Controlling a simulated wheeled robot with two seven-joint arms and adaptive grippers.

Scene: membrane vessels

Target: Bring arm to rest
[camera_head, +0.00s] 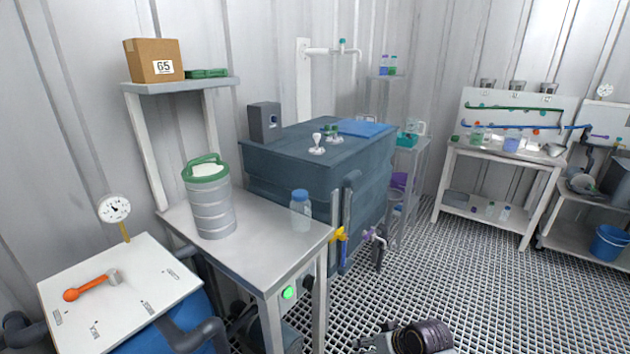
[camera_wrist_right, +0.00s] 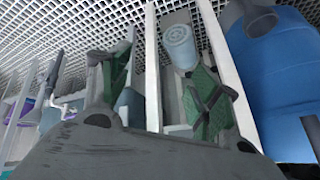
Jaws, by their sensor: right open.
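My right gripper (camera_wrist_right: 160,85) shows in the right wrist view with its two green-padded fingers spread wide. Nothing is held between them. A pale blue-white cylinder (camera_wrist_right: 179,46) lies beyond the fingertips, apart from them; I cannot tell which vessel it is. In the head view a dark part of my arm (camera_head: 422,337) shows at the bottom edge, over the grating floor. I see no fingertips there. My left gripper is in neither view.
A steel table (camera_head: 270,240) carries a green-lidded canister (camera_head: 209,200) and a blue-capped bottle (camera_head: 301,210). A dark tank (camera_head: 300,165) stands behind. A white panel (camera_head: 150,265) with an orange-handled lever (camera_head: 90,285) is at left. The grating floor (camera_head: 470,275) is open at right.

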